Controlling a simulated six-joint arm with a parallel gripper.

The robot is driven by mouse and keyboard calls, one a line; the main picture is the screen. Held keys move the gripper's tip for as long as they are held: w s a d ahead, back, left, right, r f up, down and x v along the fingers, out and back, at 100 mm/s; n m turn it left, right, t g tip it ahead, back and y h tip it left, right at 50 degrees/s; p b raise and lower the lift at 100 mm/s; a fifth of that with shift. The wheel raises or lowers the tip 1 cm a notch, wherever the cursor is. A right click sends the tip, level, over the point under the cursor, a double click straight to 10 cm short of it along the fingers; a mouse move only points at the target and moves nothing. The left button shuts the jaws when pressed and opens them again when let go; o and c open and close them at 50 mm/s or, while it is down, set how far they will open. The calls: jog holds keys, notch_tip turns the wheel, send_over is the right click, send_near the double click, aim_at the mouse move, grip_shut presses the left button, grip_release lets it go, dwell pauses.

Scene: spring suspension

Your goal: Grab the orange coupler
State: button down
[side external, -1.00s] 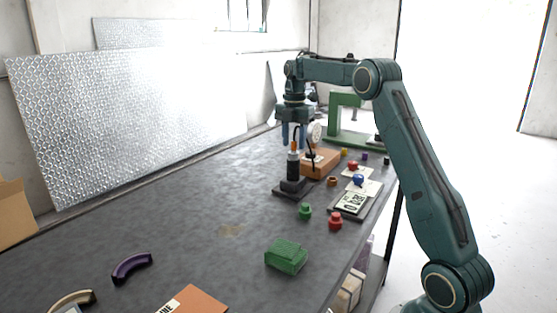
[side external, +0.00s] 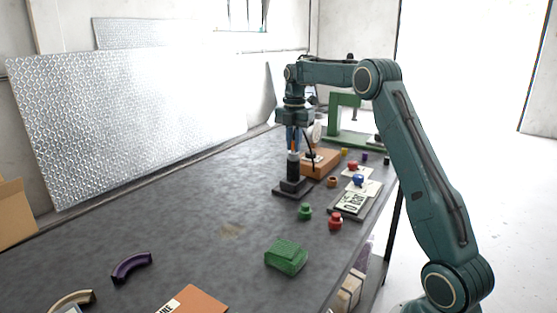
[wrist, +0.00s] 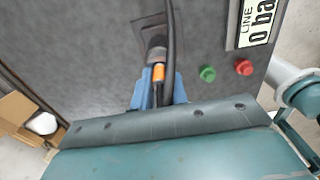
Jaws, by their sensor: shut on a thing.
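The orange coupler (wrist: 158,72) shows between the two blue fingers of my gripper (wrist: 158,88) in the wrist view. It sits at the top of a black post (side external: 293,172) on a dark square base. In the side view my gripper (side external: 294,146) points straight down over the post, shut on the coupler, and its fingers hide most of it. A dark cable runs up past the coupler in the wrist view.
An orange-brown box (side external: 321,163) with a gauge stands just behind the post. Green (side external: 305,211) and red (side external: 335,220) knobs and a display panel (side external: 354,202) are to the right. A green block (side external: 286,257) lies nearer. The table's left middle is clear.

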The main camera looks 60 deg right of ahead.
jog(key=shift+r, duration=0.2)
jog(key=shift+r, duration=4.8)
